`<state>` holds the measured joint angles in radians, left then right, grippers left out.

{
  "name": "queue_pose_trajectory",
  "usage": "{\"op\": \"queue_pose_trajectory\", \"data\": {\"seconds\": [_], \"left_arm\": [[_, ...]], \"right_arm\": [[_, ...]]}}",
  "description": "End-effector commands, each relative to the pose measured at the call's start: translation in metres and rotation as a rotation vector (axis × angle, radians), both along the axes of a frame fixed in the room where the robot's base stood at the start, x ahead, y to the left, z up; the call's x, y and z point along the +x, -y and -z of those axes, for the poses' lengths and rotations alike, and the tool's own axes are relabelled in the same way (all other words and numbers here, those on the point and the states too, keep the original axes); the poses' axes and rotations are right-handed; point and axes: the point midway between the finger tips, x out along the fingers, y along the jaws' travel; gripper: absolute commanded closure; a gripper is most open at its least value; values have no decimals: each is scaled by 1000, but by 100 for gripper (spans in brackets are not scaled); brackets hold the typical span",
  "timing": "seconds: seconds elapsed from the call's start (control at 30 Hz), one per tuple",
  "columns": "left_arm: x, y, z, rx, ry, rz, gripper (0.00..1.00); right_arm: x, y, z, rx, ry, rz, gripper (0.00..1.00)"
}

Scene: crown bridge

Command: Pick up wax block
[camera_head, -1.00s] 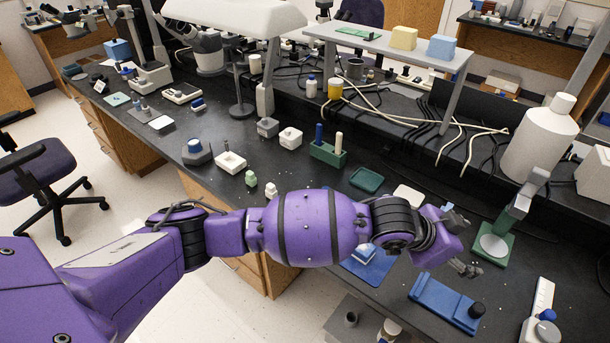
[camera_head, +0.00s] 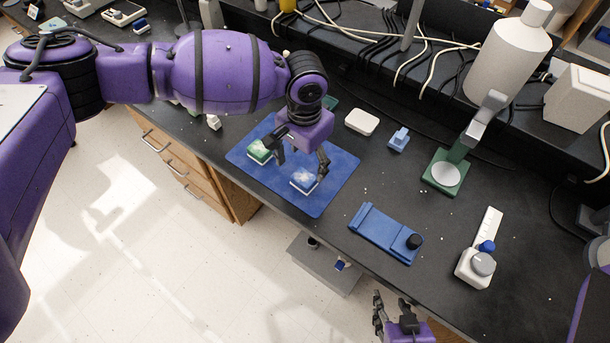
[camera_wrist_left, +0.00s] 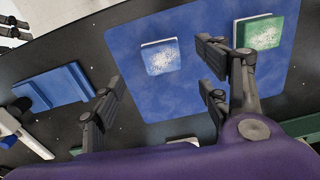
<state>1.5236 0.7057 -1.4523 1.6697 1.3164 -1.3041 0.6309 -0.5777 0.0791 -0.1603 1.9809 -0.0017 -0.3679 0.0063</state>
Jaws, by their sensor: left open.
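Two small square blocks with frosted white tops lie on a blue mat (camera_head: 325,201). One is blue (camera_head: 304,180) and one is green (camera_head: 260,151). I cannot tell which is the wax block. My left gripper (camera_head: 300,162) is open and empty above the mat, its fingers spread to either side of the blue block's near area. In the left wrist view the blue block (camera_wrist_left: 160,57) shows ahead between the fingers, and the green block (camera_wrist_left: 264,32) lies beyond the right finger. My right gripper (camera_head: 392,308) is low by the bench's front edge, its fingers apart.
A blue slotted holder (camera_head: 384,234) lies right of the mat. Behind are a white dish (camera_head: 361,122), a small light-blue piece (camera_head: 399,139) and a green-based stand (camera_head: 441,172). A white device with a knob (camera_head: 475,268) sits at the front right. Bare bench lies between them.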

Motion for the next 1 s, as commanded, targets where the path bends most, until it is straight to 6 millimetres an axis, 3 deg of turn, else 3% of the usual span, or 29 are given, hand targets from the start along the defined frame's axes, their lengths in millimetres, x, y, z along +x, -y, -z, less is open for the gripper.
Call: {"op": "queue_pose_trajectory", "data": {"seconds": [0.5, 0.83, 1.0], "left_arm": [[4, 1, 68, -1, 0, -3, 31], [4, 1, 76, -3, 2, -3, 31], [4, 1, 76, -3, 2, -3, 51]], "right_arm": [[-7, 0, 7, 0, -14, 0, 60], [-4, 1, 5, -2, -6, 1, 60], [-3, 1, 5, -2, -5, 1, 60]]}}
